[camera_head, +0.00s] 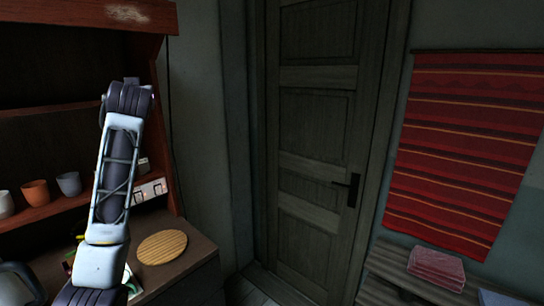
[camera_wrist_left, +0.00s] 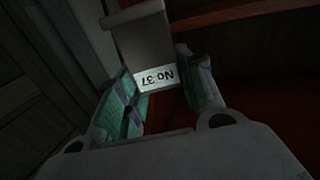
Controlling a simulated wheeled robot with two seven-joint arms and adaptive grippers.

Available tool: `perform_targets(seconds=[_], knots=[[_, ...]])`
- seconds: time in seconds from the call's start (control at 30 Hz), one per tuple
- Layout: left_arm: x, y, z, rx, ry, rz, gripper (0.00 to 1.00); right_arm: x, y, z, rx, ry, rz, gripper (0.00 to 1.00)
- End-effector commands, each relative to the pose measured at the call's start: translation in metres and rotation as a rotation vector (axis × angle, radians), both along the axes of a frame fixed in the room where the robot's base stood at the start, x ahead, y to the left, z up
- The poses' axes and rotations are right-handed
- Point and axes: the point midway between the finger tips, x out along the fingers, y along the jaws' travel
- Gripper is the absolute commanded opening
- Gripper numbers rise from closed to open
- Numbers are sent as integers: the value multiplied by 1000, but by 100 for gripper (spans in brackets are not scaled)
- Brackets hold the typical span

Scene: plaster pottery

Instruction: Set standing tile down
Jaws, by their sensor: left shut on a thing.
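In the left wrist view, a grey-brown tile (camera_wrist_left: 146,42) with a pale label reading "No 37" (camera_wrist_left: 157,77), upside down in the picture, stands out between the fingers of my left gripper (camera_wrist_left: 160,98). The gripper is shut on the tile, with green pads on both sides. In the head view my left arm rises at the left, and its links hide the gripper and the tile. My right gripper is in neither view.
A wooden shelf (camera_head: 52,108) at the left holds several cups (camera_head: 36,193). Below it, a round yellowish mat (camera_head: 162,247) lies on the counter (camera_head: 190,268). A bench (camera_head: 400,270) with a folded red cloth (camera_head: 437,268) stands at the right. The door (camera_head: 318,120) is shut.

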Motion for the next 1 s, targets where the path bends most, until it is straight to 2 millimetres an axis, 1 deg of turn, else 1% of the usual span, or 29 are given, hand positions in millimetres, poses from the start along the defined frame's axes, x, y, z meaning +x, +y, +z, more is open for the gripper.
perform_targets(seconds=[0.03, 0.1, 0.3, 0.57, 0.67, 0.77, 1.0], knots=[[-4, -1, 6, 4, -2, -6, 15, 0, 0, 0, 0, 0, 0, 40], [-7, -6, 10, 5, -3, -20, 15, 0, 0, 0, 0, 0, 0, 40], [-19, -20, 20, 5, -2, -66, 15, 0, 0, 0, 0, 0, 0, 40], [-34, -44, 19, 4, 0, -145, 15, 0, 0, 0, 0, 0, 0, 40], [-40, -56, 11, 4, 1, -184, 15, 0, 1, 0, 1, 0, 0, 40], [-46, -69, -2, 2, 2, -224, 15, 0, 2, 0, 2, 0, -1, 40], [-54, -91, -36, 2, 3, -293, 15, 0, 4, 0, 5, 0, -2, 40]])
